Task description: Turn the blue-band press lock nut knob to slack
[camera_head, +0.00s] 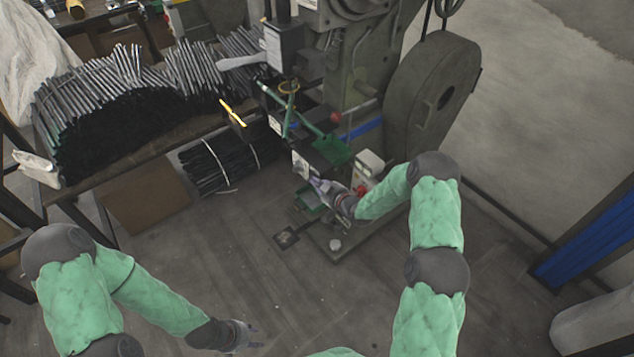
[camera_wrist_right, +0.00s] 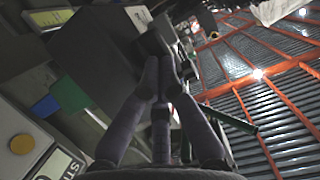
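The rivet press with the blue band (camera_head: 362,131) stands at upper centre in the head view. My right gripper (camera_head: 316,182) is at the low front of this press, beside a white label. In the right wrist view its purple fingers (camera_wrist_right: 160,68) converge at a dark, rounded part (camera_wrist_right: 152,43) on a dark box-like body. The fingertips overlap this part; I cannot tell whether they grip it or whether it is the lock nut knob. My left gripper (camera_head: 254,337) is low over the floor, apart from everything, its small fingers seemingly spread and empty.
A bench with stacked dark rods (camera_head: 110,130) stands at left, with a rod bundle (camera_head: 218,163) below it. A large flywheel guard (camera_head: 430,95) is right of the press. A yellow-button control box (camera_wrist_right: 22,144) is at the wrist view's lower left. Lower-middle floor is clear.

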